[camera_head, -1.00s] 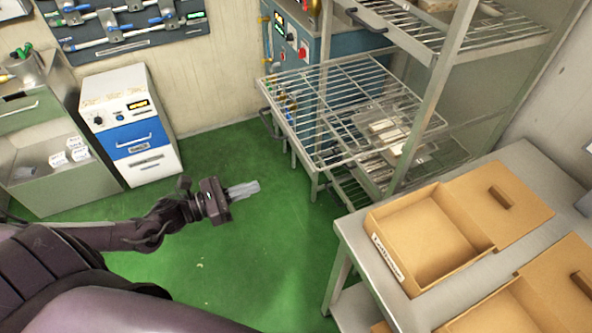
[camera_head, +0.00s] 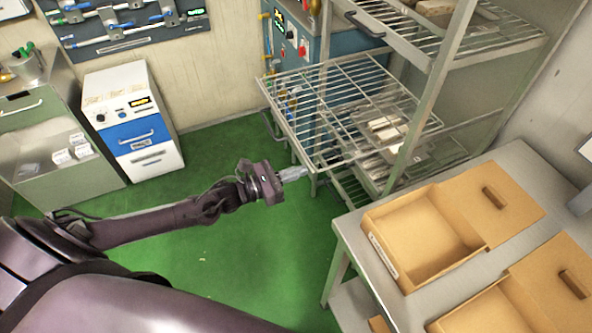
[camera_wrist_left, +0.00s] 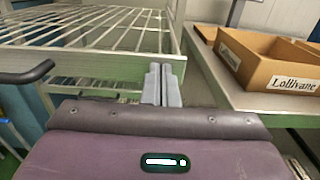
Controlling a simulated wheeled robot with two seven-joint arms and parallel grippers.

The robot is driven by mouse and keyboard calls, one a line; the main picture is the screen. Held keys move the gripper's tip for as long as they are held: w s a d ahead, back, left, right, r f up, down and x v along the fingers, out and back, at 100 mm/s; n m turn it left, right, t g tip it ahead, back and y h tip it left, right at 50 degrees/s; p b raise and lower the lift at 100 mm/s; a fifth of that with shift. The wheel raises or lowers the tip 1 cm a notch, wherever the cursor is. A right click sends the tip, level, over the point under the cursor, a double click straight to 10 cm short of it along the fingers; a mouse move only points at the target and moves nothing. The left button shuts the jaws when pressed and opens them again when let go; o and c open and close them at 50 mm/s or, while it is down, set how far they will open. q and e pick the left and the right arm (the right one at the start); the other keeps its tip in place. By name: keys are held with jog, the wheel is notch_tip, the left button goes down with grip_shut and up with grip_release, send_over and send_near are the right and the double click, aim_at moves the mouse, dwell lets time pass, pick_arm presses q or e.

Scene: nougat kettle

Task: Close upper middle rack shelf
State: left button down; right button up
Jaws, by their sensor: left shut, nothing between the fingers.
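A wire rack shelf (camera_head: 322,88) is pulled out from the metal rack, its front edge sticking out to the left over the floor. It also shows in the left wrist view (camera_wrist_left: 100,42), with a dark handle (camera_wrist_left: 25,74) on its front at the left. My left gripper (camera_head: 294,174) is shut and empty, its fingertips close to the shelf's near front corner. In the left wrist view the fingers (camera_wrist_left: 163,82) stand at the corner's front edge; I cannot tell whether they touch it. My right gripper is not in view.
A metal table (camera_head: 345,233) with open cardboard boxes (camera_head: 413,262) stands right of the gripper. An upper rack shelf (camera_head: 405,28) holds blocks. A blue and white cabinet (camera_head: 130,125) stands at the left. Green floor between is clear.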

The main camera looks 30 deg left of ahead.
pick_arm(q)
jog(key=b, duration=1.4)
send_near(383, 139)
jog(key=b+x, duration=0.2)
jog(key=x, duration=0.1)
jog(key=f+b+x, duration=0.1)
jog(key=b+x, duration=0.1)
jog(key=x, duration=0.1)
jog(key=b+x, duration=0.2)
jog(key=x, duration=0.1)
jog(key=shift+d+f, duration=0.2)
jog(key=shift+d, duration=0.05)
jog(key=shift+w+d+r+b, duration=0.25)
jog(key=shift+w+b, duration=0.1)
jog(key=shift+b, duration=0.2)
jog(key=shift+r, duration=0.3)
jog(key=shift+r, duration=0.1)
jog(key=shift+a, duration=0.15)
